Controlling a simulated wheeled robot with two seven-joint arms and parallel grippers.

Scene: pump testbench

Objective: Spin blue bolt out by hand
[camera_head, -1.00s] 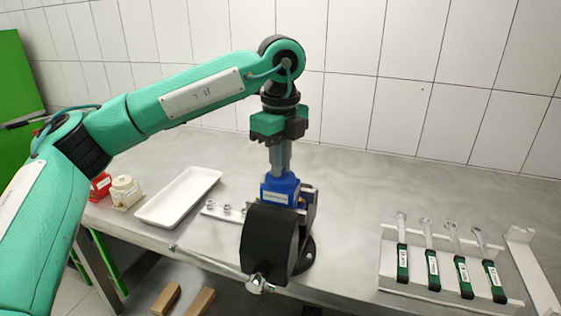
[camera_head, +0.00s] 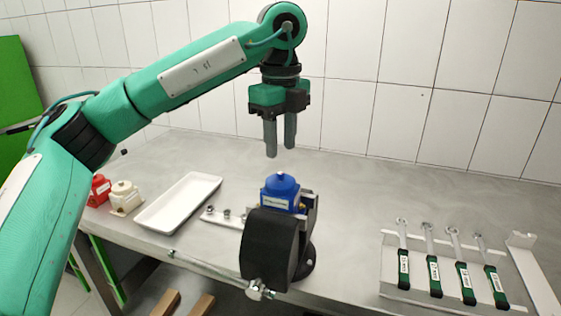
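The blue pump (camera_head: 281,191) sits upright in the jaws of the black vise (camera_head: 268,243) at the table's front edge. A small knob or bolt head shows on top of it, too small to make out in detail. My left gripper (camera_head: 280,152) hangs pointing down above the blue pump, clear of it. Its two fingers are apart, with nothing seen between them. My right gripper is not in view.
A white tray (camera_head: 178,203) lies left of the vise, with a red pump (camera_head: 98,190) and a cream pump (camera_head: 125,196) beyond it. A strip with small parts (camera_head: 222,217) lies beside the vise. Several green-handled wrenches (camera_head: 435,274) rest in a rack at right.

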